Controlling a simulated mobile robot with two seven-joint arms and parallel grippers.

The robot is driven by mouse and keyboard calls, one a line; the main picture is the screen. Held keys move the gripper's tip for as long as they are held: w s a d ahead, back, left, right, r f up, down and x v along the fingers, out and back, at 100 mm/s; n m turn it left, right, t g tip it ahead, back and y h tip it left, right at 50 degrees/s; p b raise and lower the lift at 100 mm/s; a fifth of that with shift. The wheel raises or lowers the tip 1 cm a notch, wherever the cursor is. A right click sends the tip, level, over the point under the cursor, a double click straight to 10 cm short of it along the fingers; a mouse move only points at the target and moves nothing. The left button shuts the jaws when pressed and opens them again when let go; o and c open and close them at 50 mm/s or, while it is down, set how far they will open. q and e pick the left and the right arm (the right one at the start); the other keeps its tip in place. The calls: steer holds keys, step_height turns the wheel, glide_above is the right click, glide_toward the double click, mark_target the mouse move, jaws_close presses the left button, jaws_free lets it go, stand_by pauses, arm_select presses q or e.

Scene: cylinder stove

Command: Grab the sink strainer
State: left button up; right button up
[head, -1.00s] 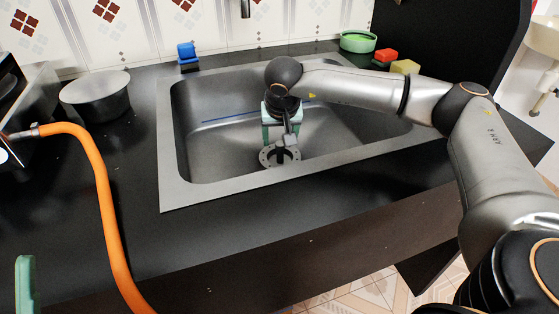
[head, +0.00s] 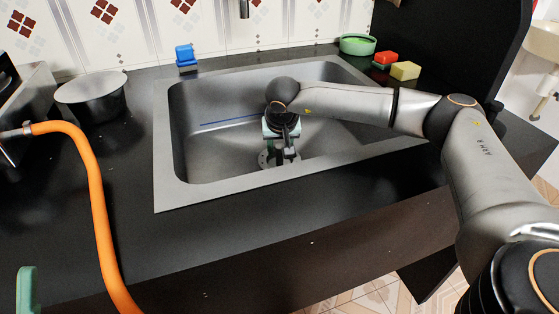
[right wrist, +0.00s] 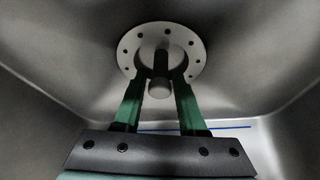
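The sink strainer (right wrist: 195,48) is a round light-grey ring with holes around it, at the bottom of the sink. A dark stem with a round-ended knob (right wrist: 159,89) stands out from its middle. In the head view the strainer (head: 264,160) is partly hidden by my right gripper (head: 279,154). In the right wrist view my right gripper (right wrist: 158,80) has its two green fingers apart, one on each side of the knob, with gaps visible. Whether the tips touch the ring, I cannot tell. Part of my left gripper (head: 27,290), a green finger, shows at the lower left.
The grey sink's rim (head: 170,194) and walls surround my right gripper. An orange hose (head: 95,190) and a grey pot (head: 93,98) are on the left. A blue item (head: 185,56), green bowl (head: 357,45), red block (head: 385,58) and yellow sponge (head: 405,70) stand behind.

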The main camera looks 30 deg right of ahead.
jaws_close()
stand_by(0.3)
